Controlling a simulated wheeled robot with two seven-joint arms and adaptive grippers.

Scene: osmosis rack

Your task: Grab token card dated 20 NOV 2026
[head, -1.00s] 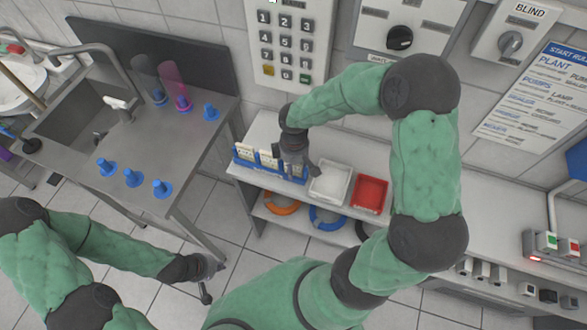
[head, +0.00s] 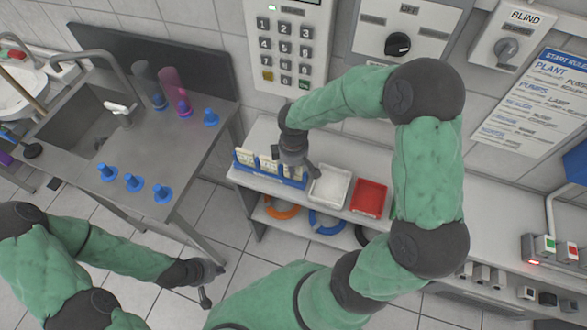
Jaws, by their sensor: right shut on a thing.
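A blue card holder (head: 241,170) stands on the shelf with pale token cards upright in it. The left card (head: 245,157) and the middle card (head: 267,164) show clearly; their dates are too small to read. My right gripper (head: 301,170) points down at the holder's right end, shut on what seems to be the right card there, which the gripper mostly hides. My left gripper (head: 207,286) hangs low over the floor, away from the holder; its finger opening is not clear.
A white tray (head: 330,186) and a red tray (head: 369,198) stand just right of the holder. Orange (head: 281,210) and blue (head: 326,222) rings lie on the shelf below. A keypad (head: 286,47) is on the wall above. The sink bench with blue pegs (head: 133,182) is at left.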

